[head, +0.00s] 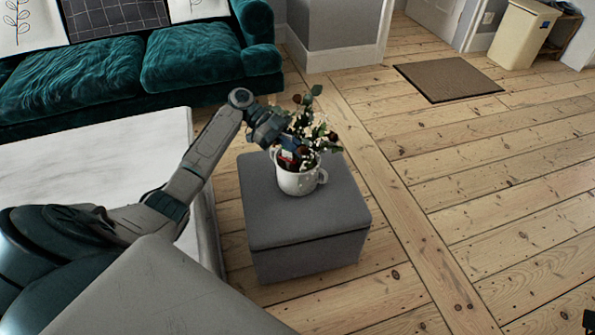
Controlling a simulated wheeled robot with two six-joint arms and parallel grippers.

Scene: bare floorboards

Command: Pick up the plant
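The plant (299,178) stands in a white, two-handled pot on a grey box-shaped ottoman (308,252). It has green leaves, small white flowers and brown heads. My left arm reaches in from the left, and its gripper (289,157) is at the pot's upper rim, among the stems. The leaves and the gripper's own body hide the fingertips, so I cannot tell whether they are closed on the pot or on stems. The pot looks upright and resting on the ottoman. A small dark piece at the bottom right edge (589,321) may be part of my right gripper; its fingers are not clear.
A white marble-topped table (95,165) lies left of the ottoman, under my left arm. A teal sofa (120,75) stands behind it. A brown doormat (447,79) lies on the floorboards, and a cream bin (522,35) stands at the back right. The floor right of the ottoman is clear.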

